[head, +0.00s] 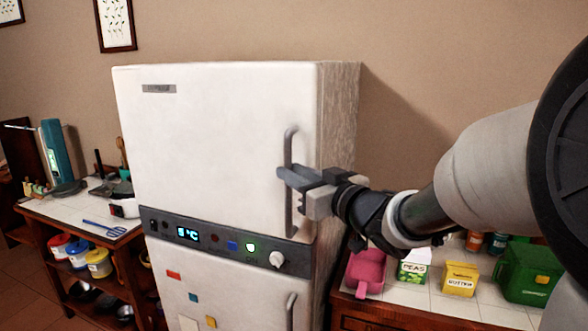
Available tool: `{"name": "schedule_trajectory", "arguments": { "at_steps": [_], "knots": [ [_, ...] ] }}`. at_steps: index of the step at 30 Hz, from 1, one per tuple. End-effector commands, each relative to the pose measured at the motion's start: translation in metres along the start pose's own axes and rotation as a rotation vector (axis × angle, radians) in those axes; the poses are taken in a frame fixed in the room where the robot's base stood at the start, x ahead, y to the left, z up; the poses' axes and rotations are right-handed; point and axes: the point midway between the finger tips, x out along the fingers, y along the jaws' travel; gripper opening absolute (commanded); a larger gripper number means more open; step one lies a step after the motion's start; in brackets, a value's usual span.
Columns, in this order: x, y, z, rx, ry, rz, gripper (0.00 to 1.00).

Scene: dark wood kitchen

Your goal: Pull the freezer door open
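The white freezer (220,130) is a two-door upright unit, and its upper door looks shut, flush with the body. A grey vertical bar handle (290,141) is on the right side of that door. A second handle (290,312) is on the lower door, cut off by the bottom edge. My gripper (287,178) reaches in from the right at the upper handle's middle, with a dark finger crossing in front of the bar. The finger hides part of the bar, so I cannot tell whether the fingers are closed on it.
A dark control panel (215,243) with a lit display and a knob separates the doors. A right-hand counter (400,300) holds a pink container (367,273), a peas box (413,267), a yellow box (460,280) and a green bin (528,274). A cluttered left-hand counter (75,213) stands beside the freezer.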

Motion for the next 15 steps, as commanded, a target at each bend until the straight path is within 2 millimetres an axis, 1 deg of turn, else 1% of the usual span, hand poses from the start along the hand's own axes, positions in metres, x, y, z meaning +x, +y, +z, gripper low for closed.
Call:
{"name": "schedule_trajectory", "arguments": {
  "at_steps": [1,3,6,15],
  "knots": [
    [0.007,0.000,-0.001,0.000,0.000,-0.002,0.22],
    [0.015,0.000,0.000,0.001,-0.001,-0.001,0.22],
    [0.021,0.000,-0.001,-0.001,0.000,0.000,0.22],
    [0.024,0.000,0.000,-0.001,0.000,0.000,0.22]
  ]
}}
